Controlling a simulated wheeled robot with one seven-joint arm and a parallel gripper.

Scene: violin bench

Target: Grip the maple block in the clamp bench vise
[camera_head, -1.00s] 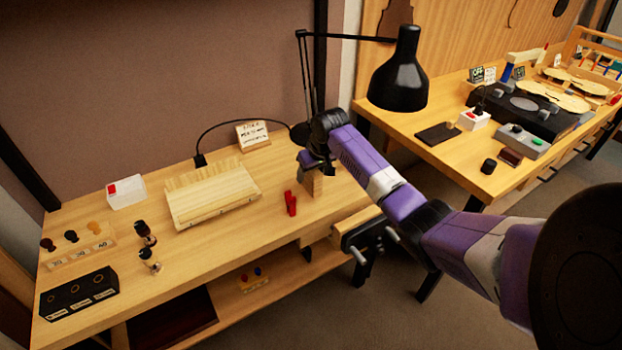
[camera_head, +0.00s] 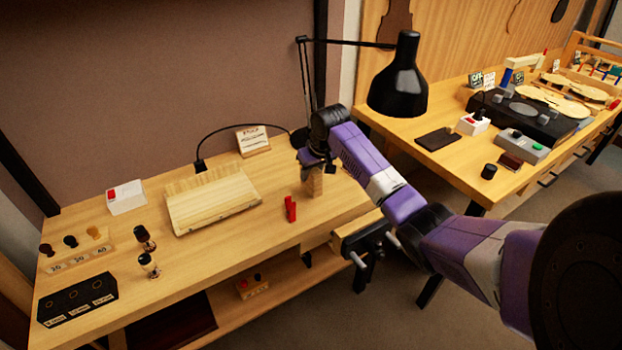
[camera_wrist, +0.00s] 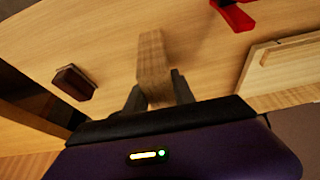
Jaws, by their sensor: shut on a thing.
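The maple block (camera_head: 314,184) is a small pale wooden block, upright under my gripper (camera_head: 314,166) at the right part of the bench. In the wrist view the block (camera_wrist: 152,58) stands out from between the two dark fingers of my gripper (camera_wrist: 157,94), which is shut on it. I cannot tell whether its lower end touches the bench top. The bench vise (camera_head: 362,238), with wooden jaw and metal handle, is on the bench's front right edge, lower right of the block. The vise gap is not clearly visible.
A red clamp-like piece (camera_head: 290,208) stands left of the block, and a pale wooden cradle (camera_head: 212,203) lies further left. A small dark brown block (camera_wrist: 75,82) is left of the fingers in the wrist view. A black lamp (camera_head: 398,85) hangs behind my arm.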

